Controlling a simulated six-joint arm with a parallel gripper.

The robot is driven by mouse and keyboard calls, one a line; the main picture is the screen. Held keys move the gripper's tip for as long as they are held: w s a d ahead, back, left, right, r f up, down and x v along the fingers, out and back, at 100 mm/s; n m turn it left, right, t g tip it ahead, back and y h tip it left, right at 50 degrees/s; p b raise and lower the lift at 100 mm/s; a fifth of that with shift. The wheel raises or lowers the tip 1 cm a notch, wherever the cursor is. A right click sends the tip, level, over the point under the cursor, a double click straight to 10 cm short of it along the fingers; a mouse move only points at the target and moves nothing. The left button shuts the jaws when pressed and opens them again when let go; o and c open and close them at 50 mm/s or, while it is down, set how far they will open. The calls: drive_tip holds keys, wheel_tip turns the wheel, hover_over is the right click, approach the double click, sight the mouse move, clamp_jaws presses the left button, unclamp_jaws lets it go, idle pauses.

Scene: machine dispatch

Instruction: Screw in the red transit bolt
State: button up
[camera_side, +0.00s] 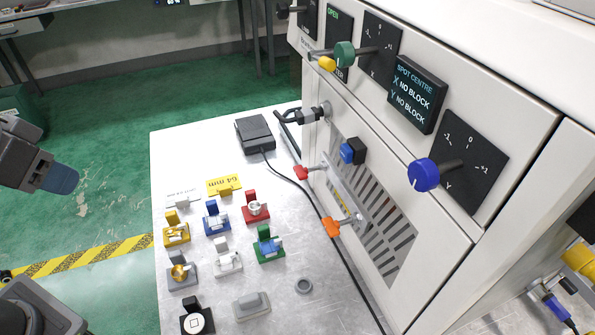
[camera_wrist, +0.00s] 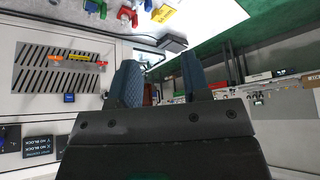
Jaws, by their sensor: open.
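The red transit bolt (camera_side: 302,172) has a red handle and sticks out at the upper left end of a light bracket plate on the machine's front. How deep it sits cannot be told. An orange-handled bolt (camera_side: 332,227) sits at the plate's lower right end. In the wrist view the red bolt (camera_wrist: 101,63) and the orange one (camera_wrist: 56,57) show small at the left, on the vented panel. My gripper (camera_wrist: 162,72) is open and empty, its blue fingers spread. In the side view only one blue fingertip (camera_side: 62,180) shows clearly, at the far left, well away from the bolts.
A metal table (camera_side: 222,290) holds several coloured fixtures, a yellow tag (camera_side: 225,184) and a black box (camera_side: 255,133) with a cable running along the machine. A blue button (camera_side: 352,151) and a blue knob (camera_side: 424,176) stick out of the machine. Floor space lies left of the table.

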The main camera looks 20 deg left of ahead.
idle(0.3)
drive_tip(key=shift+w, duration=0.1)
drive_tip(key=shift+c, duration=0.7)
drive_tip(key=w+f+n+t, duration=0.2)
drive_tip(key=w+n+t, duration=0.1)
drive_tip(key=w, duration=0.8)
drive_tip(key=n+t+h, duration=0.4)
drive_tip(key=n+h, duration=0.2)
drive_tip(key=h, duration=0.7)
approach(309, 170)
drive_tip(key=x, duration=1)
drive_tip(key=shift+w+f, duration=0.15)
drive_tip(key=shift+a, duration=0.1)
drive_tip(key=shift+c, duration=0.3)
